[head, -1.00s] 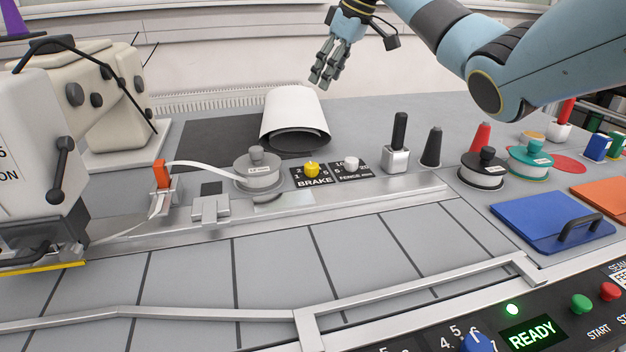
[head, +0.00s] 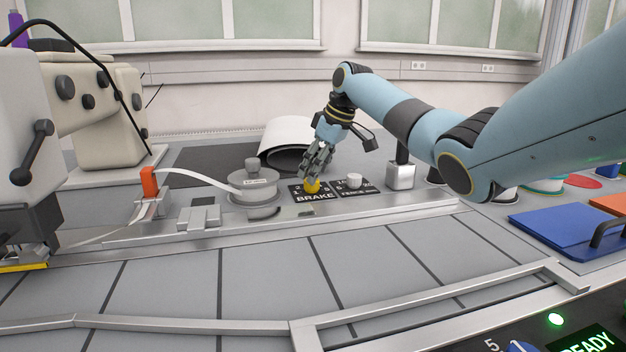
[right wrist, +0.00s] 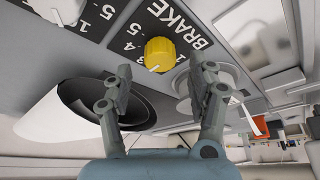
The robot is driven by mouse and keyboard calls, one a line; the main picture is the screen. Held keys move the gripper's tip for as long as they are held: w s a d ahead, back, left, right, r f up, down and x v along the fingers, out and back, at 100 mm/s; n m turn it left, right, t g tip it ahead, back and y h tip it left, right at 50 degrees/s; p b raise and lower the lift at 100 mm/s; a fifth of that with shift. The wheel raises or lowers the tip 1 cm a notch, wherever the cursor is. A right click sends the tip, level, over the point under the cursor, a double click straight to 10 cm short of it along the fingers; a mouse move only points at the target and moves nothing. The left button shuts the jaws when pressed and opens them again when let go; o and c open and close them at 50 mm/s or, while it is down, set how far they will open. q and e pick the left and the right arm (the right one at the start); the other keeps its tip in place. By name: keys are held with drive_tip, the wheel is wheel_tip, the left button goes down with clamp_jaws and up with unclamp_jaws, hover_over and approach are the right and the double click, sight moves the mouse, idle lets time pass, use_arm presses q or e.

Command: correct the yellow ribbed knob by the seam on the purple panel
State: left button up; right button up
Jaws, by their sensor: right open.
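The yellow ribbed knob (head: 312,186) sits on a black panel marked BRAKE (head: 314,197) on the metal rail; I see no purple on that panel. In the right wrist view the knob (right wrist: 160,53) has a white pointer line, turned toward the low numbers' side near the 4 and 3. My right gripper (head: 316,170) is open right over the knob, partly covering it in the head view. In the right wrist view its two fingers (right wrist: 167,72) stand apart, with the knob just beyond the gap. Contact cannot be told. My left gripper is not in view.
A white knob (head: 354,180) on the FENCE panel is close on the right. A grey tape reel (head: 253,187) stands on the left. A white roll (head: 283,138) lies behind. A block with a black handle (head: 400,176) is further right. The tiled table in front is clear.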

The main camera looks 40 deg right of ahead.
drive_tip(key=shift+x, duration=1.4)
drive_tip(key=c, duration=1.1)
drive_tip(key=shift+r+p, duration=0.15)
drive_tip(key=shift+p, duration=0.3)
drive_tip(key=m+h+p, duration=0.1)
drive_tip(key=m+p, duration=0.1)
drive_tip(key=p, duration=0.2)
drive_tip(key=m+h+p, duration=0.1)
drive_tip(key=m+p, duration=0.2)
drive_tip(key=p, duration=0.1)
drive_tip(key=shift+a+r, duration=0.1)
drive_tip(key=shift+a, duration=0.1)
drive_tip(key=shift+f+m+h+p, duration=0.2)
drive_tip(key=shift+m+h+p, duration=0.5)
drive_tip(key=shift+m+p, duration=0.95)
drive_tip(key=shift+m+b, duration=0.3)
drive_tip(key=shift+m, duration=0.05)
